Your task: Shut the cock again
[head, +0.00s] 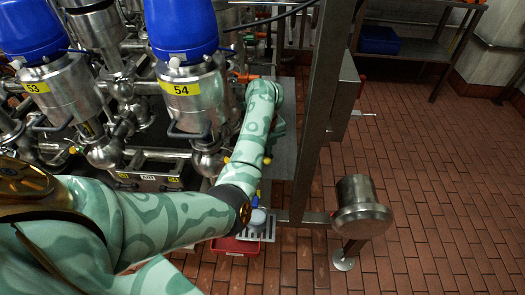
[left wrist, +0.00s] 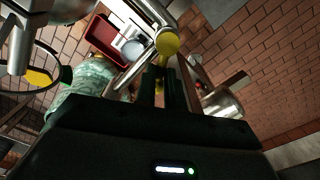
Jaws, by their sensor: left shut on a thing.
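The cock has a yellow handle (left wrist: 167,45), seen in the left wrist view at the end of a steel pipe. My left gripper (left wrist: 165,75) has its two dark fingers closed around the lower part of this yellow handle. In the head view my left forearm reaches past the steel pipework by the unit labelled 54 and hides the gripper and most of the cock. How far the cock is turned cannot be told. My right gripper is in neither view.
A red bin (head: 236,246) and a metal grate (head: 268,229) with a pale round vessel (head: 258,216) lie below my arm. Blue-topped steel units (head: 183,30) stand at left. A steel post (head: 318,110) and a steel drum (head: 361,208) stand at right.

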